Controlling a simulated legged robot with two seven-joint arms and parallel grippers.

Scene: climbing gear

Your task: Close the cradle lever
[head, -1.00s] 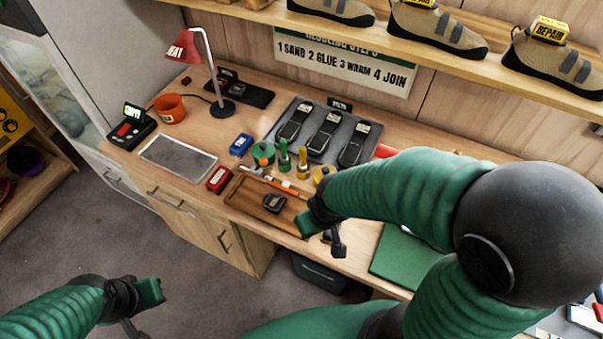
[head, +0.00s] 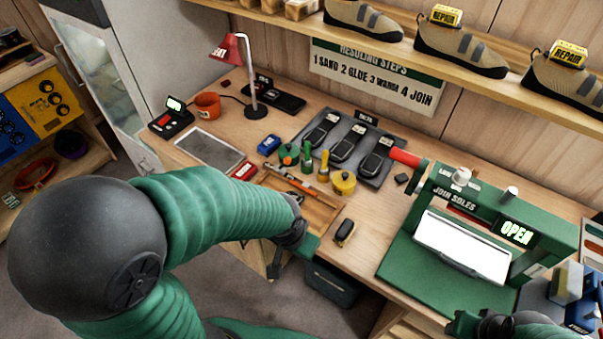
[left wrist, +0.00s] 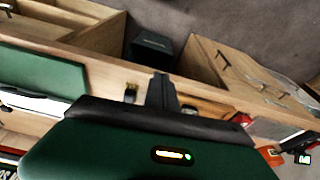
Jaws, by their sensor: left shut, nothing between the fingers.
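A green press (head: 548,232) marked "JOIN SOLES" stands on the bench at the right of the head view. Its display (head: 516,232) reads "OPEN". A red-handled lever (head: 405,157) sticks out at its upper left; I cannot tell for certain that this is the cradle lever. A white panel (head: 465,245) faces the front of the press. My left gripper (head: 274,265) is shut and empty at the bench's front edge, left of the press and apart from it. Its fingers show in the left wrist view (left wrist: 162,92). My right gripper (head: 490,325) is partly cut off below the press; its fingers are unclear.
A wooden tray (head: 325,213), partly hidden by my left arm, and a small dark-and-yellow item (head: 345,232) lie between left gripper and press. Jars and a grey mat (head: 372,180) with dark soles lie behind. A shelf (head: 480,85) with shoes runs above.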

